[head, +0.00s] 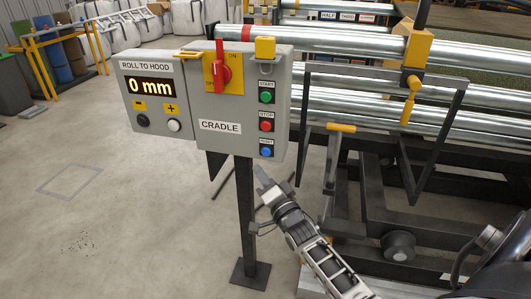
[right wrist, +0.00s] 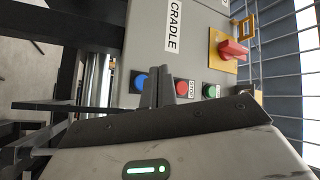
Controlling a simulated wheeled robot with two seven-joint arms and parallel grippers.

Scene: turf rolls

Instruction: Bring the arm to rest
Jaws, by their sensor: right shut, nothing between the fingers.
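My right gripper (head: 265,180) is shut and empty in the head view, just below the lower right part of the grey cradle control box (head: 215,140). In the right wrist view its fingers (right wrist: 155,88) stand together in front of the box, between the blue button (right wrist: 140,82) and the red stop button (right wrist: 181,87). I cannot tell whether they touch the box. My left gripper does not show in the head view.
The box stands on a dark post (head: 245,215) and has a red rotary switch (head: 222,72). Its display (head: 150,87) reads 0 mm. Steel rollers (head: 330,42) and a dark frame are at right. Open concrete floor (head: 90,220) lies at left.

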